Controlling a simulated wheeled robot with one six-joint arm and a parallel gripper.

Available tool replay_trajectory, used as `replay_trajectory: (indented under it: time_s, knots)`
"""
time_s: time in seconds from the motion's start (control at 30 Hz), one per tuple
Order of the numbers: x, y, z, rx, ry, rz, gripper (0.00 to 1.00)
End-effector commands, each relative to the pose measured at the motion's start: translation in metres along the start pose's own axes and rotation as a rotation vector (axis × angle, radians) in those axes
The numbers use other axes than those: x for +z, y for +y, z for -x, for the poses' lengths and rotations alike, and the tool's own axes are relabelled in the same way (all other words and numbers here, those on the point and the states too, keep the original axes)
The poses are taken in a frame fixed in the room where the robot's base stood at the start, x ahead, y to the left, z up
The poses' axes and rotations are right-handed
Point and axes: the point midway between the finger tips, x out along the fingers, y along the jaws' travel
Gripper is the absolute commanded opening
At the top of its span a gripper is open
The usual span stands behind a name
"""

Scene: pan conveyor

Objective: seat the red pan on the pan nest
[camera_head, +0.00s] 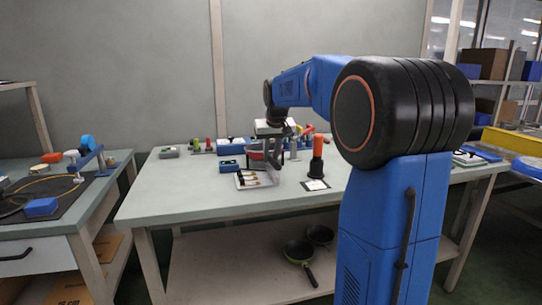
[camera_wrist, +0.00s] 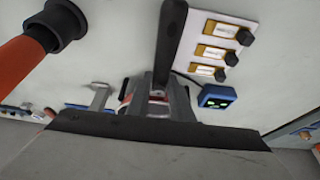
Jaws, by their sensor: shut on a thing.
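My gripper (camera_head: 270,138) is over the middle of the table in the head view, shut on the red pan (camera_head: 262,155). The pan shows there as a small reddish and dark shape at the jaws, partly covered by my wrist. In the wrist view, my gripper (camera_wrist: 158,97) is at the middle, with a black handle (camera_wrist: 172,45) reaching up the picture from it. Most of the pan's body is hidden in that view. I cannot make out the pan nest for sure in either view. Whether the pan touches anything below is not clear.
A white board (camera_head: 240,182) with several black-and-yellow pieces lies near the pan. A blue box (camera_head: 229,167) stands beside it. An orange cylinder (camera_head: 318,146) with a black base stands to the right. Two pans (camera_head: 298,249) lie on the lower shelf. The table's left front is clear.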

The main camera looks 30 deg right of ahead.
Motion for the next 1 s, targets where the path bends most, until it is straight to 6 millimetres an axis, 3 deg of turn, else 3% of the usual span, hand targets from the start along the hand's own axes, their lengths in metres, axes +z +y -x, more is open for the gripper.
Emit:
replay_trajectory:
  time_s: [1.0]
  knots:
    - [-0.021,-0.001,0.004,-0.019,0.084,-0.008,0.00]
